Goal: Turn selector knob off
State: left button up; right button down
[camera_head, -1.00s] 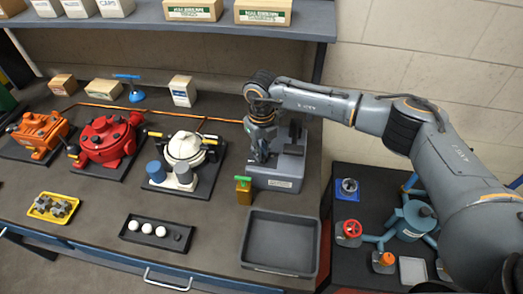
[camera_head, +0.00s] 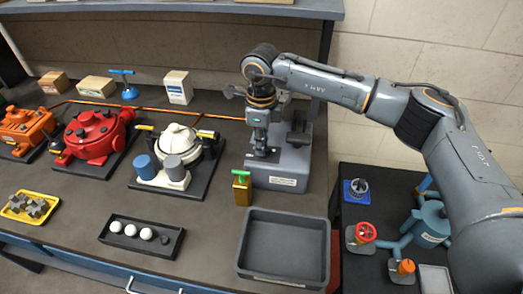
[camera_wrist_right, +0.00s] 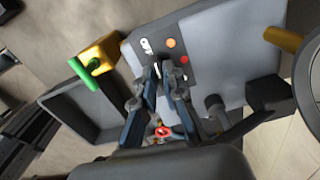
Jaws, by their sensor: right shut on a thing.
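A grey machine (camera_head: 295,160) stands on the bench below my right arm. In the right wrist view its light grey body (camera_wrist_right: 215,65) carries a dark panel with a white label, an orange button (camera_wrist_right: 171,43) and a red button (camera_wrist_right: 186,58). My right gripper (camera_head: 262,152) points down at this panel. In the right wrist view the fingertips (camera_wrist_right: 166,72) are close together beside the label, shut on the selector knob. The knob is almost wholly hidden between them, and its angle cannot be told. My left gripper is out of view.
A gold block with a green top (camera_head: 242,187) stands close to the machine's left front. An empty grey tray (camera_head: 284,277) lies in front. A white motor (camera_head: 178,142) and a red motor (camera_head: 93,135) stand left. A side table (camera_head: 350,215) holds blue pipework.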

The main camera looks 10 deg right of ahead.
jog(key=shift+n+b, duration=0.45)
jog(key=shift+n, duration=0.15)
jog(key=c, duration=1.4)
grip_release()
notch_tip(320, 180, up, 12)
jog(key=shift+r, duration=0.1)
